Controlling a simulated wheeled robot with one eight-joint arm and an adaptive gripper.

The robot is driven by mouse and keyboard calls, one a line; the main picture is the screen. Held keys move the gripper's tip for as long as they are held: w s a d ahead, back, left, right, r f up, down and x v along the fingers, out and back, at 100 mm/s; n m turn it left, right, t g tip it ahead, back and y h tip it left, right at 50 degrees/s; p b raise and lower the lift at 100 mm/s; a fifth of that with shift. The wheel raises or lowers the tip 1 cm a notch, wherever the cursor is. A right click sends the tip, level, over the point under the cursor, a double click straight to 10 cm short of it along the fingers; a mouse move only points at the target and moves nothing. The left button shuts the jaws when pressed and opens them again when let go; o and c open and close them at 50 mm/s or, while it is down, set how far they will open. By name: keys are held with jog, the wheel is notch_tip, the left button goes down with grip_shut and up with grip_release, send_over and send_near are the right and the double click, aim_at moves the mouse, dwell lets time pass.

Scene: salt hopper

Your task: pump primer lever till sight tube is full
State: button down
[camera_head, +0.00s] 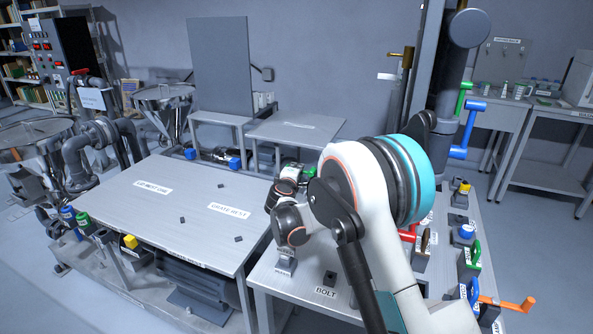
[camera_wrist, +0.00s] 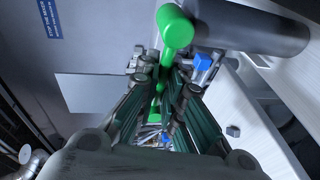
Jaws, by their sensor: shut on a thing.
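A green handle (camera_wrist: 174,28) with a round knob end shows in the wrist view, its thin stem running down between my fingers. My gripper (camera_wrist: 166,82) is shut on this green handle. In the head view my white arm hides most of the gripper and what it holds; a bit of green (camera_head: 309,170) shows behind the arm. I cannot tell from the label whether this is the primer lever. A tall brass-coloured tube (camera_head: 406,72) stands at the back; whether it is the sight tube, or how full it is, I cannot tell.
A metal table (camera_head: 200,205) with a few small dark pieces stands left of my arm. A bench with a BOLT label (camera_head: 325,293) and coloured handles, including an orange one (camera_head: 510,304), lies at right. Steel hoppers (camera_head: 163,100) and pipes stand at left.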

jog(key=shift+f, duration=0.1)
jog(key=c, duration=1.7)
grip_release()
jog(key=shift+s, duration=0.1)
jog(key=v, duration=1.2)
